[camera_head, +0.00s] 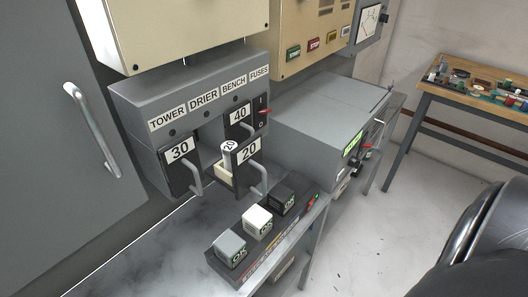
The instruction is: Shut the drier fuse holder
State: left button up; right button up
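The fuse box (190,95) carries the labels TOWER, DRIER, BENCH and FUSES. Under the DRIER label, the drier fuse holder (241,177) stands out from the box and is open. Its black front bears a white 20 plate and a grey handle (261,178). A pale fuse (228,149) marked 20 stands in its cream carrier behind the front. The tower holder (178,172), marked 30, is at its left. The bench holder (238,118), marked 40, is partly hidden behind the drier holder. Neither gripper is in view.
A rack with grey, white and black blocks (257,222) stands on the bench (150,265) below the holders. A grey cabinet (325,125) is to the right. A wooden table (470,105) stands farther back.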

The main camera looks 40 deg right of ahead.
aim_at(249, 172)
jog(key=i+l+z, duration=0.1)
jog(key=z, duration=0.9)
